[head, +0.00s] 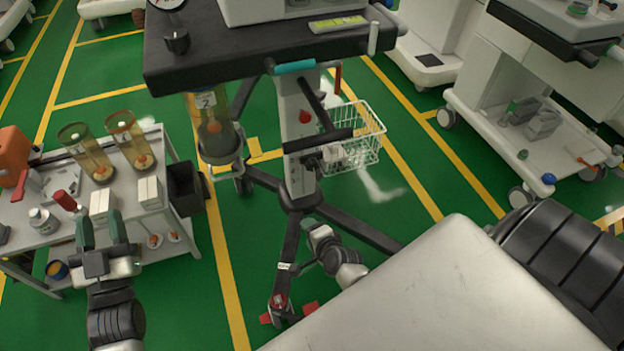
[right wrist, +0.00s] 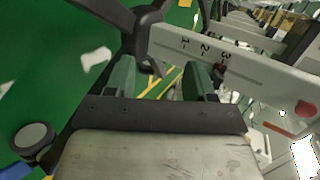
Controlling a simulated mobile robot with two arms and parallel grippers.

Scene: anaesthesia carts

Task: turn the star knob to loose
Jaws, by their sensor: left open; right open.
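The pale column (head: 297,120) of the wheeled stand rises in the middle of the head view, with a red round knob (head: 305,116) on it. In the right wrist view the column (right wrist: 250,65) lies across the picture, with marks 1, 2 and 3. A small dark knob (right wrist: 218,73) sits by the 3; I cannot tell its shape or setting. The red round knob (right wrist: 304,109) shows farther right. My right gripper (right wrist: 160,72) is open and empty, its right finger close to the dark knob; contact is unclear. My left gripper (head: 101,228) is open in front of the side table.
A white wire basket (head: 365,150) hangs beside the column. A dark tabletop (head: 205,55) overhangs it. Black base legs (head: 350,228) spread over the green floor. The side table (head: 165,205) carries two canisters and white boxes. A dark bin (head: 186,185) stands beside it.

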